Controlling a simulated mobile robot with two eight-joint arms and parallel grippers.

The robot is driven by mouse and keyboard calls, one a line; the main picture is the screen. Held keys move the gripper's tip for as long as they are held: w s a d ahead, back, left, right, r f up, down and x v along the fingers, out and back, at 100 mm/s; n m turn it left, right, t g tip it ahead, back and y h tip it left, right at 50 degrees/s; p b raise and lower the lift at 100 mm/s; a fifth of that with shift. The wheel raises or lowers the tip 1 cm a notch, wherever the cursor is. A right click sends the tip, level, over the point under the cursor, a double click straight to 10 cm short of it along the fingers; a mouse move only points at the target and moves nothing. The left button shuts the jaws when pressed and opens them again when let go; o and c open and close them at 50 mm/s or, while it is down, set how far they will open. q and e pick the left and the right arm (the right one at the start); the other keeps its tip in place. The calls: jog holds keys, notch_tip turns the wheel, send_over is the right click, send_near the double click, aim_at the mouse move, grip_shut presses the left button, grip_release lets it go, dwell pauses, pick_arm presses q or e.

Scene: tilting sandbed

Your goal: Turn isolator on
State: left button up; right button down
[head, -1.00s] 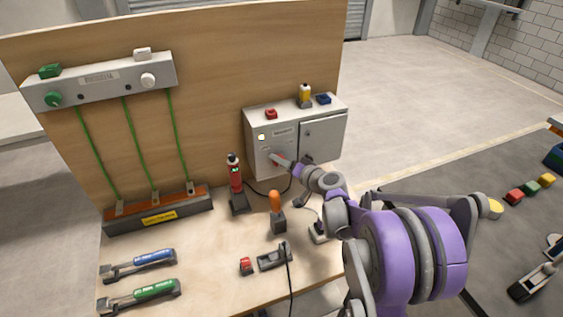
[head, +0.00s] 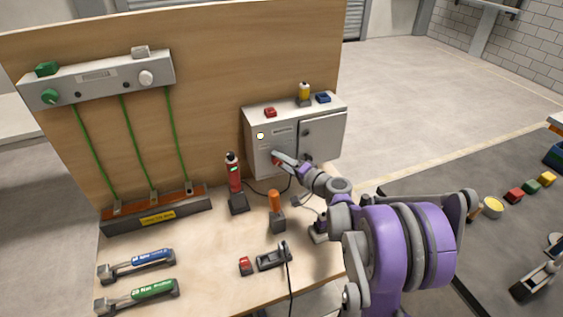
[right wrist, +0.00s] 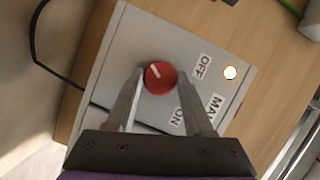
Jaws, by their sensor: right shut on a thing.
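The isolator's red rotary knob (right wrist: 159,77) is on the front of a grey cabinet (head: 322,137). My right gripper (right wrist: 159,75) is shut on the knob, one finger on each side. The knob's white mark slants toward the upper left in the right wrist view. The OFF label (right wrist: 203,66) lies right of the knob and the ON label (right wrist: 177,117) below it. I cannot tell which label the mark stands for. A round lamp (right wrist: 230,72) glows white with a yellow rim. In the head view my right gripper (head: 277,157) reaches the cabinet front. My left gripper is not in view.
Red, yellow and blue items sit on the cabinet top (head: 285,105). A red device (head: 233,175) and an orange-handled tool (head: 275,203) stand on the bench (head: 215,260) close to my right arm. Two torque wrenches (head: 140,262) lie at front left. A wooden panel (head: 215,75) rises behind.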

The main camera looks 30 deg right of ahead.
jog(key=shift+c, duration=1.5)
grip_release()
jog(key=b+v, duration=0.1)
jog(key=v, duration=0.9)
jog(key=shift+s, duration=0.4)
jog(key=shift+d, duration=0.1)
